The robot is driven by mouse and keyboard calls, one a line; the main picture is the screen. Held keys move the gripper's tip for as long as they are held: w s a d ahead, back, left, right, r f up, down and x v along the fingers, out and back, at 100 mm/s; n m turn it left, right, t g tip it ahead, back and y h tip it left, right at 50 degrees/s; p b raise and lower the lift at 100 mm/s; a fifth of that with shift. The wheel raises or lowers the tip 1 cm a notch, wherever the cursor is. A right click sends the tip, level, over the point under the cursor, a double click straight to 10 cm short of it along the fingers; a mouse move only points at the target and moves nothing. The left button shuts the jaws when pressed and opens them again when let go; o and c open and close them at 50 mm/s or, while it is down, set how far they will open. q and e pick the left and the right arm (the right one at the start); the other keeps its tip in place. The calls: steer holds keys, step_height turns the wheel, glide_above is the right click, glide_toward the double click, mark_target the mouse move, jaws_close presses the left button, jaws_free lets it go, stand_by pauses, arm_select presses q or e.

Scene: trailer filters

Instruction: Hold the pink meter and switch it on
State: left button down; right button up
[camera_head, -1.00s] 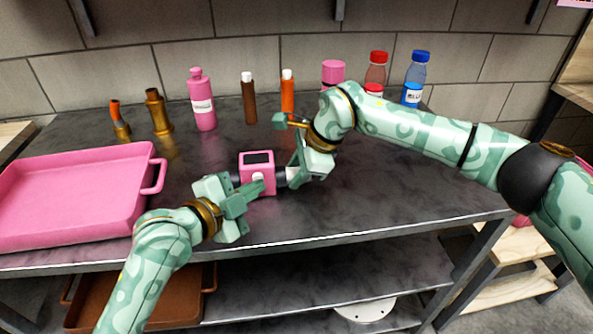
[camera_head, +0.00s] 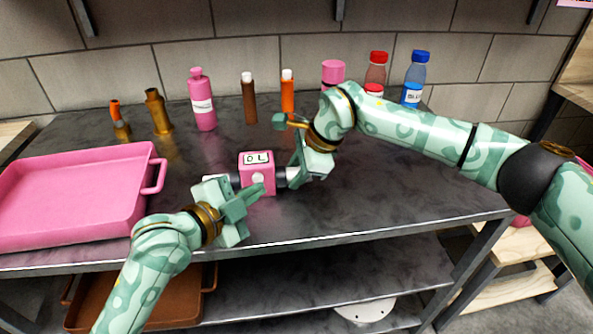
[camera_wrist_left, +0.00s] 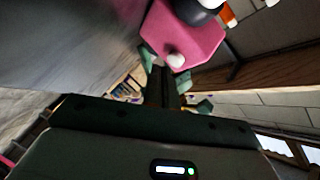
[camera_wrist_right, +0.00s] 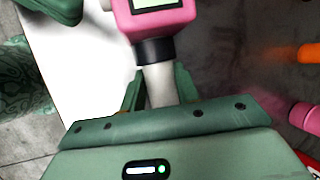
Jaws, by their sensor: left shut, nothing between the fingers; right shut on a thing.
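The pink meter (camera_head: 257,180) is a small box with black collars at its sides, held above the counter. Its screen is lit and reads "0L"; a white round button sits on its front. My right gripper (camera_head: 293,175) is shut on the meter's pale grip at its right side, which shows in the right wrist view (camera_wrist_right: 158,88). My left gripper (camera_head: 259,188) is shut and empty, its tips just below the button in the head view. The left wrist view shows the meter's pink body (camera_wrist_left: 182,38) and white button beyond the fingers; whether they touch is unclear.
A pink tray (camera_head: 75,195) fills the counter's left. A pink bottle (camera_head: 202,100), brown bottle (camera_head: 249,100), orange bottle (camera_head: 287,95) and blue bottle (camera_head: 414,80) stand along the back wall with others. The front right counter is clear.

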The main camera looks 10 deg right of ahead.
arm_select(q)
steer(key=shift+s, duration=3)
arm_select(e)
steer(key=o, duration=1.2)
